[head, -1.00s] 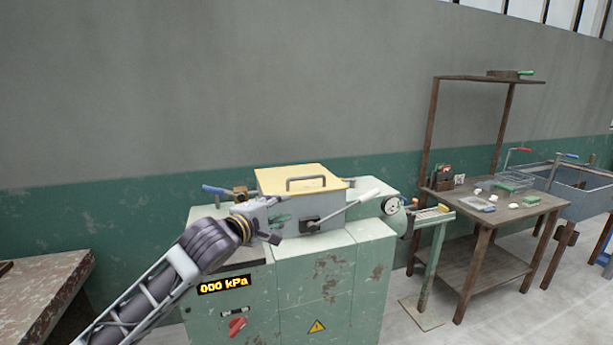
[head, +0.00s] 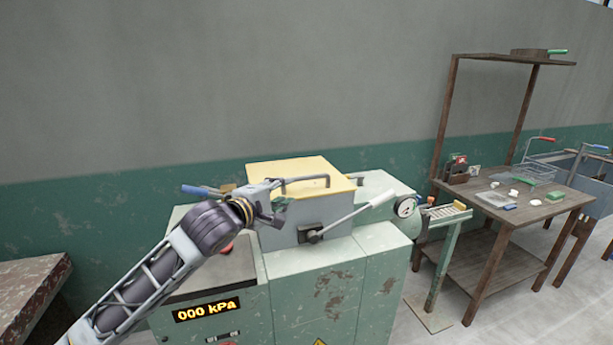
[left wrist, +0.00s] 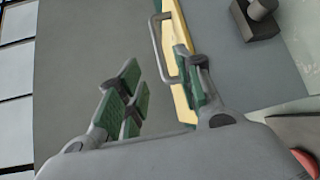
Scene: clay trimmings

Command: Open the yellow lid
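The yellow lid (head: 290,168) lies shut on a grey box (head: 318,208) on top of the green machine. Its grey bar handle (head: 306,181) is at the lid's front edge. In the left wrist view the handle (left wrist: 156,48) and the yellow lid edge (left wrist: 180,103) show beyond the fingers. My left gripper (head: 277,202) is at the left end of the handle, in front of the box. In the left wrist view its green-padded fingers (left wrist: 155,76) are spread with nothing between them. One finger overlaps the handle in view; contact cannot be told. My right gripper is not visible.
A white-gripped lever (head: 375,203) sticks out from the box front. A blue-handled part (head: 195,190) is behind my left arm. A pressure gauge (head: 405,207) is on the right. A brown worktable (head: 520,219) with small items stands further right.

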